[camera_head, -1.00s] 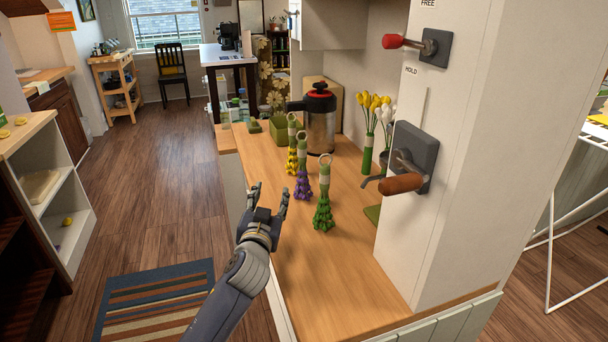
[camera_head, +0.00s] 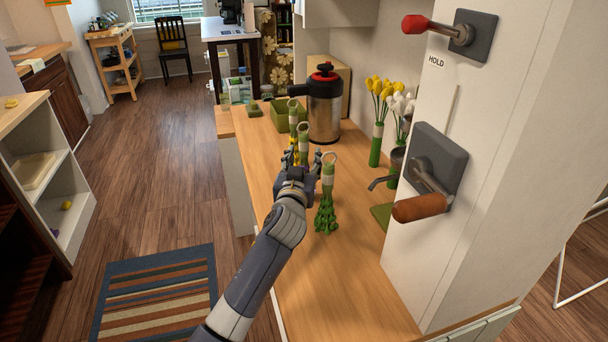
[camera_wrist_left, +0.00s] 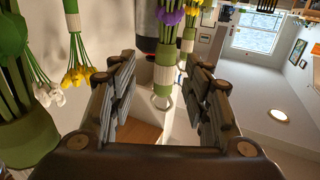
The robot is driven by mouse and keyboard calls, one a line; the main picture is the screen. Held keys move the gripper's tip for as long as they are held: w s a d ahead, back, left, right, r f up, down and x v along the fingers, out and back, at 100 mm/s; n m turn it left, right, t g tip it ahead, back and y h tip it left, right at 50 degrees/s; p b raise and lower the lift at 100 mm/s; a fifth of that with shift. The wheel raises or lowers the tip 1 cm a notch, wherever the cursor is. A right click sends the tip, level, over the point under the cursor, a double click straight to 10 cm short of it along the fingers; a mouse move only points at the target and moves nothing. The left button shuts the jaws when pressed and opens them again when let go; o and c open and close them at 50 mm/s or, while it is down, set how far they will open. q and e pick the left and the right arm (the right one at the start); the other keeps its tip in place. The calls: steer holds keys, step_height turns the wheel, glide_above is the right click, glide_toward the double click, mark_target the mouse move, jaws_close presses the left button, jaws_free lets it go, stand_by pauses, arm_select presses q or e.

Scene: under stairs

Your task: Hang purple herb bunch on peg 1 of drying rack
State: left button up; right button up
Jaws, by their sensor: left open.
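The purple herb bunch stands on the wooden counter, its green stem (camera_head: 303,143) and top loop showing above my left gripper (camera_head: 302,160); the gripper hides its purple part in the head view. In the left wrist view its purple head (camera_wrist_left: 170,17) and pale wrap (camera_wrist_left: 163,76) show between the open, empty fingers, upside down. The fingers are on either side of the stem; whether they touch it I cannot tell. My right gripper is out of view. I cannot make out the drying rack's peg 1.
A green herb bunch (camera_head: 327,212) stands close on the right, a yellow one (camera_head: 293,120) just behind. A metal pot (camera_head: 324,108) is farther back. A wall lever with a wooden handle (camera_head: 420,208) juts over the counter (camera_head: 350,285), whose front is clear.

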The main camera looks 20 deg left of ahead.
mark_target(303, 151)
arm_select(q)
steer(key=shift+w+a+r+p, duration=0.15)
steer(key=shift+w+a+p, duration=0.05)
steer(key=shift+w, duration=0.25)
steer(key=shift+w+a+r+p, duration=0.1)
steer(key=shift+w+a+p, duration=0.05)
steer(key=shift+w, duration=0.25)
steer(key=w, duration=0.3)
steer(key=shift+a+f, duration=0.15)
steer(key=shift+a, duration=0.2)
steer(key=shift+w+p, duration=0.2)
steer(key=shift+p, duration=0.1)
steer(key=c, duration=1)
jaws_close()
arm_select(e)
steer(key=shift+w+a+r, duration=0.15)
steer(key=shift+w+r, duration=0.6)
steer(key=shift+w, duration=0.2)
